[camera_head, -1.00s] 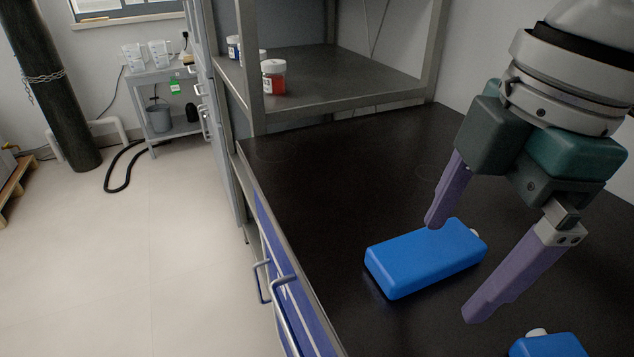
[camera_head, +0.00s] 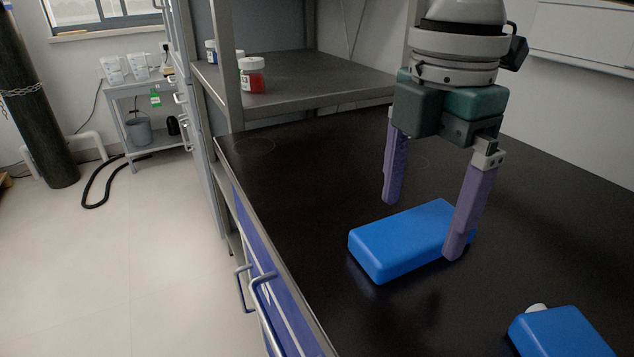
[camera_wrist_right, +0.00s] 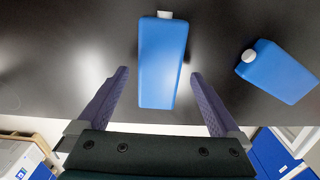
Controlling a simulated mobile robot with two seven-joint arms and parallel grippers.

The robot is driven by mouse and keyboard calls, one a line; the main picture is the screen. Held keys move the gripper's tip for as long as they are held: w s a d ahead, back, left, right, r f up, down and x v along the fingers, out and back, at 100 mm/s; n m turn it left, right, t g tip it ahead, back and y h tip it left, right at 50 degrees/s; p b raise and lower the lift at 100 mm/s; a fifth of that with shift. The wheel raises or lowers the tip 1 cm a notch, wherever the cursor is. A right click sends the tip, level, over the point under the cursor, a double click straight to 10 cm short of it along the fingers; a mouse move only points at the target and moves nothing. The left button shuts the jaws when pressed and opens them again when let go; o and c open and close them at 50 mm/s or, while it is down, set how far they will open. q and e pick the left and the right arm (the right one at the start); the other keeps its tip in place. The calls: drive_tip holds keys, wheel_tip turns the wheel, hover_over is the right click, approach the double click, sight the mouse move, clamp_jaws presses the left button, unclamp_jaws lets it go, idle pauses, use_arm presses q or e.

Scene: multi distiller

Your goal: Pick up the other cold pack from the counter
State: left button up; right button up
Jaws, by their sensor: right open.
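A blue cold pack (camera_head: 405,243) lies flat on the black counter (camera_head: 300,190). My right gripper (camera_head: 421,229) points down over it, open and empty. In the head view one finger is behind the pack and the other is in front of its right end, hiding part of it. In the right wrist view this pack (camera_wrist_right: 162,65), with a white cap at the top, lies between the two fingers (camera_wrist_right: 160,74). A second blue cold pack (camera_head: 562,333) with a white cap lies at the bottom right, partly cut off. It also shows in the right wrist view (camera_wrist_right: 282,74).
A grey shelf (camera_head: 300,80) with small jars, one of them red (camera_head: 252,76), stands over the back of the counter. Blue drawers with metal handles (camera_head: 262,300) line the counter's front. The counter around the packs is clear.

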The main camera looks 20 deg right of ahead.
drive_tip(key=shift+f, duration=0.95)
drive_tip(key=shift+c, duration=0.2)
drive_tip(key=c, duration=1.4)
drive_tip(key=shift+c, duration=0.4)
drive_tip(key=shift+r, duration=0.15)
